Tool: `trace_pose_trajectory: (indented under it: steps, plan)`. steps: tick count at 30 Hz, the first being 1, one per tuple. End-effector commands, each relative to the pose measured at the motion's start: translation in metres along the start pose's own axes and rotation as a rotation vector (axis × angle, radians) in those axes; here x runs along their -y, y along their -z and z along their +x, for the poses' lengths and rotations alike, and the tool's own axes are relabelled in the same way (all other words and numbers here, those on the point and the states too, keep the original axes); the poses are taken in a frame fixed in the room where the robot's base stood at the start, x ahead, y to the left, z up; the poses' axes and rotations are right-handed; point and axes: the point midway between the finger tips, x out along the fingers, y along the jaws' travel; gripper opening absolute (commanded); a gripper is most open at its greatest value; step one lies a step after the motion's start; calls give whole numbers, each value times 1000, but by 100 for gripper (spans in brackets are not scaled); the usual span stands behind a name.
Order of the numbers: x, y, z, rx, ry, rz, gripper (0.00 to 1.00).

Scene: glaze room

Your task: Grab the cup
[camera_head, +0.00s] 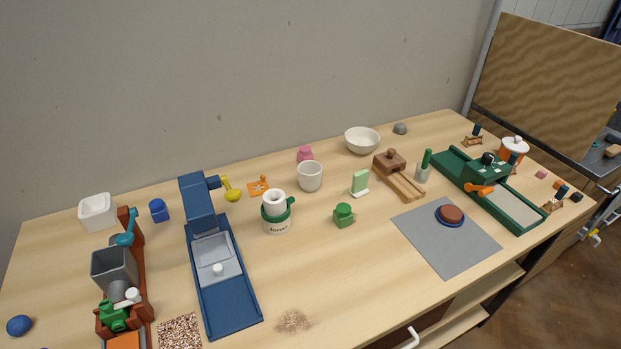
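A plain white cup (310,177) stands upright near the back middle of the table, open side up. I cannot tell which of the two is the cup meant. My gripper is not in view, and nothing is seen holding either vessel.
A pink jar (305,154) stands just behind the white cup. A blue machine (222,270) is at left, a green jar (344,215) and pale green stand (360,183) at right. A white bowl (362,140) is farther back. The front middle is clear except for a brown powder patch (294,321).

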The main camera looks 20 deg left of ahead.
Motion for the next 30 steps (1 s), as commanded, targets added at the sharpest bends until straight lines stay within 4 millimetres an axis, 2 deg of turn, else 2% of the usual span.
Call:
trace_pose_trajectory:
  steps: [8, 25, 30]
  plan:
    - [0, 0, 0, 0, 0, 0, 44]
    - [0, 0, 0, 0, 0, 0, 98]
    - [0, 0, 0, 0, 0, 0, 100]
